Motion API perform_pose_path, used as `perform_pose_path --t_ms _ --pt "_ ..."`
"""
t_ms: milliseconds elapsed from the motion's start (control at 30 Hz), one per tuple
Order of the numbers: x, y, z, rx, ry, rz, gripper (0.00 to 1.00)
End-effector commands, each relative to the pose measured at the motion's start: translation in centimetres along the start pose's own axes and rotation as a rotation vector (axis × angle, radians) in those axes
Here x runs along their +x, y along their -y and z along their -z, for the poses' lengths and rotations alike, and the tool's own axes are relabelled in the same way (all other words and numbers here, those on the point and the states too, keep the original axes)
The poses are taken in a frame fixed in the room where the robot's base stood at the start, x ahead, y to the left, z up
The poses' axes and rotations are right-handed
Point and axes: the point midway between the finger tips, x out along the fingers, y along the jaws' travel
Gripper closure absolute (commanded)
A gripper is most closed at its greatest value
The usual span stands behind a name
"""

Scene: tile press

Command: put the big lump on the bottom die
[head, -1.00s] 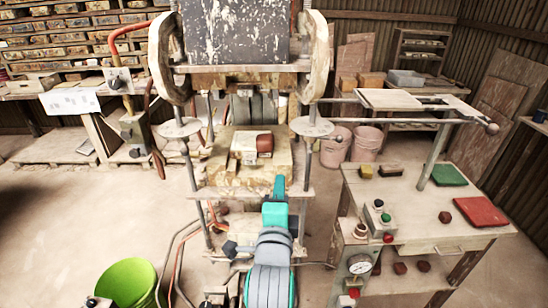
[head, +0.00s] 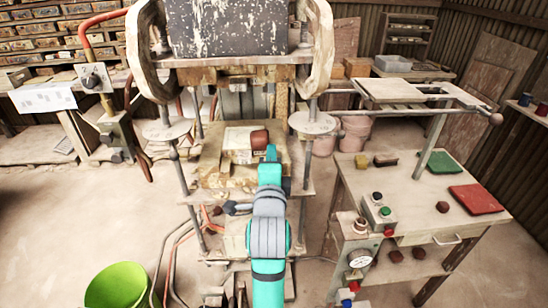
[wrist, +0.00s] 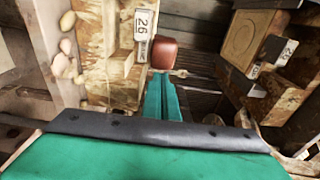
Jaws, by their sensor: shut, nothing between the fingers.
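The big lump (head: 260,139) is a reddish-brown rounded block. In the head view it sits at the right side of the pale bottom die (head: 232,137) on the press bed; I cannot tell how fully the die bears it. My teal gripper (head: 271,152) is shut and empty, its tips right at the near side of the lump. In the wrist view the lump (wrist: 163,54) lies just beyond the shut fingers (wrist: 163,85); whether they touch is unclear. The lump's underside is hidden.
The press's dark upper block (head: 228,25) hangs above the bed, with columns at both sides. A table at right holds small lumps, a green mat (head: 440,163), a red mat (head: 476,199) and a control box (head: 377,212). A green bucket (head: 116,287) stands at lower left.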

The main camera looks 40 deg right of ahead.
Motion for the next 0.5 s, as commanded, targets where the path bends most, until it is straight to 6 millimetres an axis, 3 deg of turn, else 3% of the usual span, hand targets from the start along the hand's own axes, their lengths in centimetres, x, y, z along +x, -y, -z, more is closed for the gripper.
perform_pose_path --t_ms 500 --pt "0.44 0.04 -0.12 0.000 -0.005 0.001 1.00"
